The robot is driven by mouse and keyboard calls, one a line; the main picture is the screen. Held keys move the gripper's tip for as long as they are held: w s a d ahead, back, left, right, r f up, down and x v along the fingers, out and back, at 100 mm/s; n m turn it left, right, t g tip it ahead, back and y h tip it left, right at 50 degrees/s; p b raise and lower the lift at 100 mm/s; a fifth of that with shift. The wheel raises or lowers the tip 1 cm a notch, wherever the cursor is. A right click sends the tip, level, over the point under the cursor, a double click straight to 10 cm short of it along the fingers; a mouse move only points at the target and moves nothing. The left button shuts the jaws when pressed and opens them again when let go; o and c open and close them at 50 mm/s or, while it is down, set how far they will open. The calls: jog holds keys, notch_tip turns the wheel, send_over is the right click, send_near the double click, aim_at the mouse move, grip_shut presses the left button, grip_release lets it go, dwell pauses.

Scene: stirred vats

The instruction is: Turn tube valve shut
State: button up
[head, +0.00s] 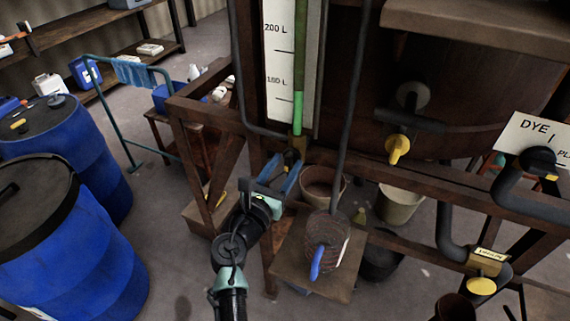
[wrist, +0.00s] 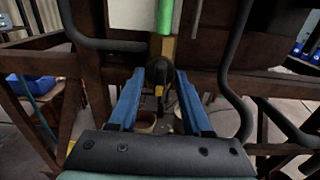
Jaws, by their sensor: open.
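The tube valve (head: 292,156) is a dark round body at the foot of the level tube with green liquid (head: 298,110). In the wrist view the valve (wrist: 158,70) has a small yellow part pointing down. My gripper (head: 281,172) has two blue fingers and is open with nothing held. In the wrist view my gripper's fingertips (wrist: 160,80) lie left and right of the valve, with gaps on both sides. I cannot tell whether the valve is between the tips or just beyond them. In the head view the fingers partly hide it.
A dark hose (head: 343,110) runs down right of the tube, and a pipe (wrist: 95,42) bends left of it. A wooden frame (head: 205,115) surrounds the valve. A yellow-handled tap (head: 397,149) is further right. Blue barrels (head: 80,240) stand left.

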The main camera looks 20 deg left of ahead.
jog(key=shift+w, duration=0.25)
grip_shut()
